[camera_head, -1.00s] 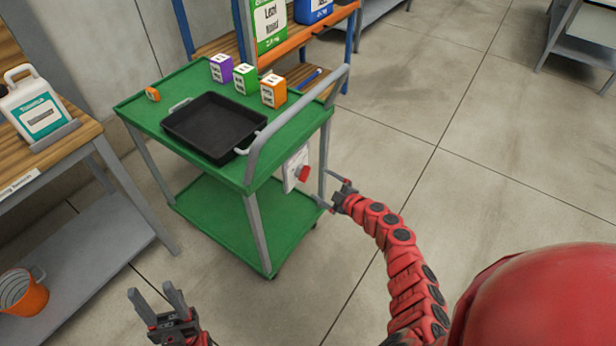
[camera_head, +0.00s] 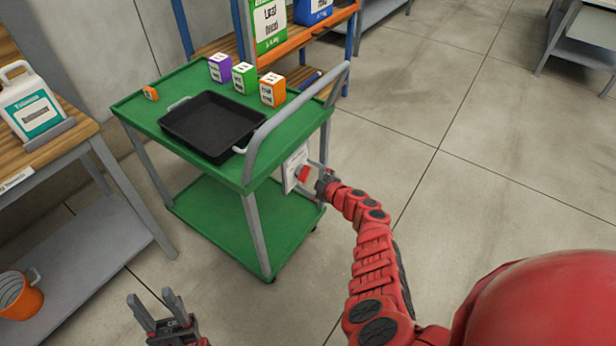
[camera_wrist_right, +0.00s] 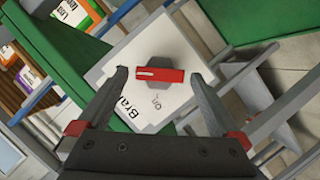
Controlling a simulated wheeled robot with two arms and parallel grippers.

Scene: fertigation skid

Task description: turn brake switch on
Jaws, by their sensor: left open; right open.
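The brake switch is a red bar knob (camera_wrist_right: 160,75) on a grey hub, set on a white plate (camera_wrist_right: 112,88) with the partly hidden word "Bra…" and an "on" mark. The plate (camera_head: 291,170) is on the end of the green cart (camera_head: 200,190), below its handle; the red knob (camera_head: 302,174) shows there too. My right gripper (camera_wrist_right: 160,78) is open, its fingers on either side of the knob in the wrist view; I cannot tell whether they touch it. My left gripper (camera_head: 157,310) is open and empty, low at the front, away from the cart.
A black tray (camera_head: 212,124), a purple box (camera_head: 220,68), a green box (camera_head: 244,77) and an orange box (camera_head: 272,89) are on the cart top. The grey cart handle (camera_head: 290,120) rises above the switch. A workbench (camera_head: 90,140) stands at left.

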